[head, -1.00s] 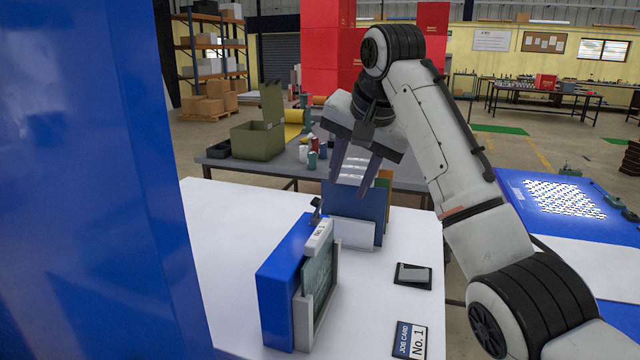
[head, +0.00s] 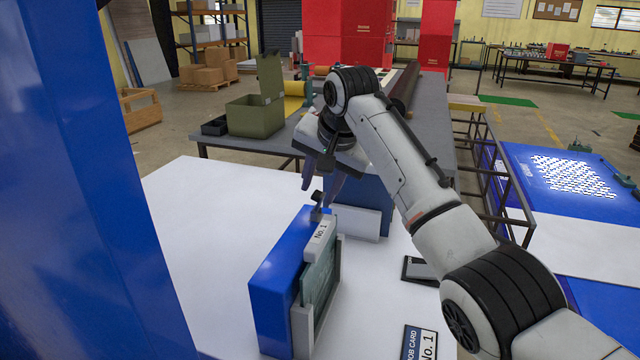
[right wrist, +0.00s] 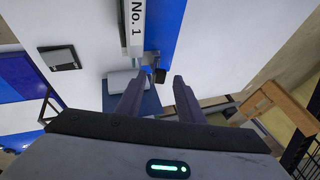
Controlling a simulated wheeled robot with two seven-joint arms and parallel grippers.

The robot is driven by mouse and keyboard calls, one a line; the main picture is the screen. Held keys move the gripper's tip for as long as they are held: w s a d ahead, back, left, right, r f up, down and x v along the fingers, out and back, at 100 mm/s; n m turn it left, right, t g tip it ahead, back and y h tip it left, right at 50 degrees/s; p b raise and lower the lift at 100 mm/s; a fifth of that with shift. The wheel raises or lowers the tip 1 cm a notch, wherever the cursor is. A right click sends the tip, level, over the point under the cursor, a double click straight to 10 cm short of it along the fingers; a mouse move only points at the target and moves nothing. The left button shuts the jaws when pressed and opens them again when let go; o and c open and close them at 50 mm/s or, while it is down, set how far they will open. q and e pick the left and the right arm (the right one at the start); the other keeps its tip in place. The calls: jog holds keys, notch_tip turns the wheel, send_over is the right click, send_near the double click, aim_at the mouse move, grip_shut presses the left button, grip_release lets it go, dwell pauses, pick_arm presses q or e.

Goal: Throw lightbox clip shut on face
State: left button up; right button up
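The lightbox (head: 272,290) is a blue upright box on the white table, with a dark greenish face panel (head: 318,280) in a grey frame on its right side. A white label strip reading "No. 1" (head: 321,233) runs along its top. The clip (head: 317,198) is a small black lever standing up at the far end of that strip; it also shows in the right wrist view (right wrist: 159,75). My right gripper (head: 319,186) is just behind and above the clip, fingers pointing down, apart and empty. In the right wrist view the clip lies just beyond the fingertips (right wrist: 157,80). My left gripper is not seen.
A blue holder with a whitish front (head: 357,222) stands behind the lightbox. A dark tray (head: 420,270) and a job card (head: 419,343) lie to the right. A large blue panel (head: 90,180) blocks the left. White tabletop (head: 210,215) left of the lightbox is clear.

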jog(key=shift+w+f, duration=0.15)
jog(key=shift+f, duration=0.2)
jog(key=c, duration=0.9)
jog(key=shift+d+f+y+b, duration=0.15)
jog(key=shift+y+b, duration=0.15)
jog(key=shift+b, duration=0.2)
grip_shut()
jog(key=shift+d+f+m+t+y+b, duration=0.15)
jog(key=shift+d+m+t+y+b, duration=0.25)
jog(key=shift+y+b, duration=0.35)
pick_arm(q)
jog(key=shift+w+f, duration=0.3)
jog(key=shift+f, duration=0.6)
pick_arm(e)
jog(key=shift+s+d+f+m+t+y, duration=0.25)
jog(key=shift+d+t+y, duration=0.3)
jog(key=shift+y, duration=0.45)
jog(key=shift+s+d+f+m+t+y, duration=0.15)
jog(key=shift+s+d+f+t+y, duration=0.15)
jog(key=shift+d+y, duration=0.5)
jog(key=shift+a+y, duration=0.15)
jog(key=shift+y, duration=0.1)
